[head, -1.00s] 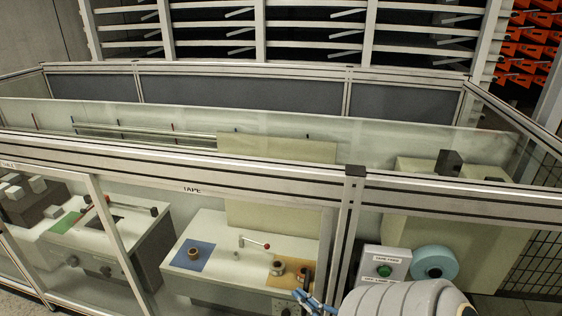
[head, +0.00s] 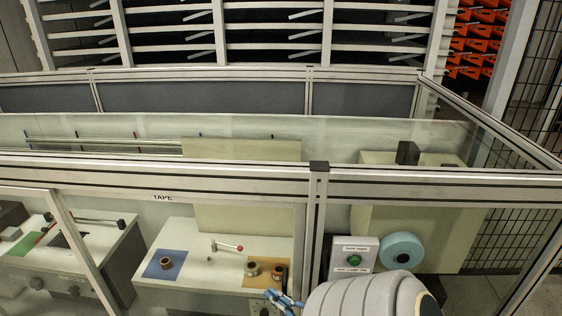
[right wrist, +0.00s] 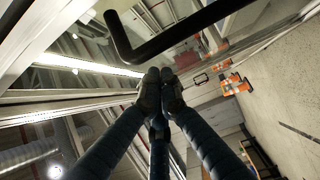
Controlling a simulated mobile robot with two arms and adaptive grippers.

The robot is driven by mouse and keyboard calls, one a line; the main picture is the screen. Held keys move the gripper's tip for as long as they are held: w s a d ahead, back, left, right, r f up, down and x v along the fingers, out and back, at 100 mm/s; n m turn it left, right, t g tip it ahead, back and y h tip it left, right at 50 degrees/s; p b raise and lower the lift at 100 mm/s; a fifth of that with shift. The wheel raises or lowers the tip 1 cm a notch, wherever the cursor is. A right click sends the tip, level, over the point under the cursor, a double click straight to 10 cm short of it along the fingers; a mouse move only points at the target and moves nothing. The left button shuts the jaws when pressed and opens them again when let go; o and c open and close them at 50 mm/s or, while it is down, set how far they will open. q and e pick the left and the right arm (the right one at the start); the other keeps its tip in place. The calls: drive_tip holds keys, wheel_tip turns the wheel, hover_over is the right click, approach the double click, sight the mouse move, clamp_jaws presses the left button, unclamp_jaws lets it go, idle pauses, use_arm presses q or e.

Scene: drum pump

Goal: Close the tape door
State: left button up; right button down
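The TAPE label (head: 162,198) is on the top rail of a metal-framed enclosure in the head view. Below it, a clear panel area shows a white tape machine (head: 206,280). I cannot tell from this view how far the tape door is open. My right gripper (head: 285,300) is at the bottom edge, in front of the panel, partly hidden by my arm. In the right wrist view its dark fingertips (right wrist: 161,88) are together with nothing seen between them. A bent black bar handle (right wrist: 165,45) crosses just above them; whether they touch is unclear. My left gripper is not in view.
A control box with a green button (head: 355,258) and a light-blue roll (head: 402,250) are right of the enclosure's upright post (head: 315,215). Orange racks (head: 475,55) stand at the back right. The wrist view shows open floor (right wrist: 285,95) at right.

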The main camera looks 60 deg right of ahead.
use_arm(q)
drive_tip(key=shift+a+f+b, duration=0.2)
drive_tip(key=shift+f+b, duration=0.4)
drive_tip(key=shift+b, duration=0.05)
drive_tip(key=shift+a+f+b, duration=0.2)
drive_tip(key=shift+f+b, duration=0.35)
drive_tip(key=shift+b, duration=0.05)
use_arm(e)
drive_tip(key=a+v, duration=0.1)
drive_tip(key=v, duration=0.8)
drive_tip(key=shift+a+r, duration=0.1)
